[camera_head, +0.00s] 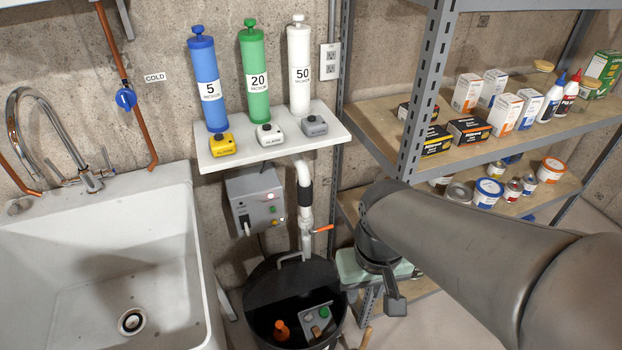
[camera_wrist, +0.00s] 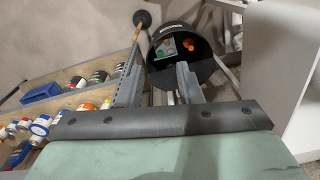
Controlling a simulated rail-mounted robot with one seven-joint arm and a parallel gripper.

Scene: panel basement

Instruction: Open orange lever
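The orange lever (camera_head: 322,229) is a short bar on the white vertical pipe (camera_head: 305,190), just above the black bucket in the head view. It points to the right and slightly up. I cannot make it out in the wrist view. My gripper (camera_wrist: 158,78) shows two grey fingers set well apart with nothing between them in the wrist view. In the head view my gripper (camera_head: 394,302) is right of and below the lever, apart from it; only one finger shows clearly there.
The black bucket (camera_head: 262,278) stands below the pipe, holding an orange item and a grey box. A grey control box (camera_head: 255,203) hangs left of the pipe. The metal shelf (camera_head: 413,120) stands close on the right; a white sink (camera_head: 90,250) is left.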

